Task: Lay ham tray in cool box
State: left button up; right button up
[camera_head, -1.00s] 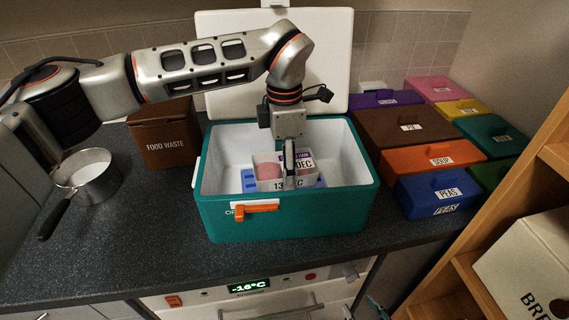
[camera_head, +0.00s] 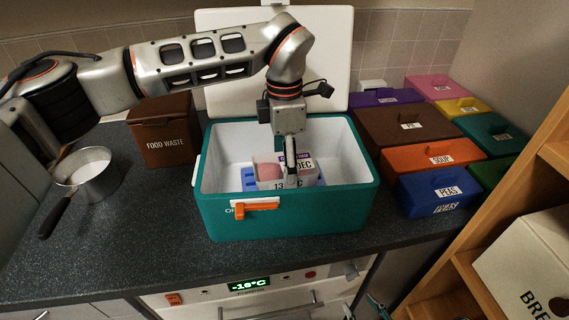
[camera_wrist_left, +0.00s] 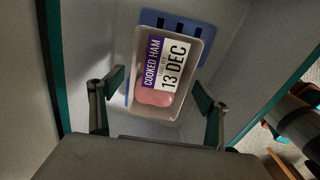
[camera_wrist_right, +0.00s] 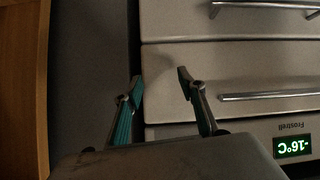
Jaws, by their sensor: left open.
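The ham tray (camera_head: 270,171), a clear tub with pink ham and a "COOKED HAM 13 DEC" label, is inside the teal cool box (camera_head: 220,217). In the left wrist view the tray (camera_wrist_left: 172,65) overlaps a blue slotted pack (camera_wrist_left: 205,30) in the box; any gap between them is hard to judge. My left gripper (camera_head: 291,182) reaches down into the box above the tray. Its fingers (camera_wrist_left: 158,86) are spread, with the tray beyond their tips. My right gripper (camera_wrist_right: 160,80) is open and empty in front of the drawers.
The box's white lid (camera_head: 225,80) stands open behind. A food waste bin (camera_head: 165,135) and a pan (camera_head: 88,175) are at left. Several coloured lidded boxes, including a blue one (camera_head: 425,195), crowd the right. A wooden shelf (camera_head: 500,190) borders the right. Front-left counter is clear.

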pick_arm(q)
notch_tip(320, 180, up, 12)
jog(key=shift+f, duration=0.25)
jog(key=shift+s+f, duration=0.1)
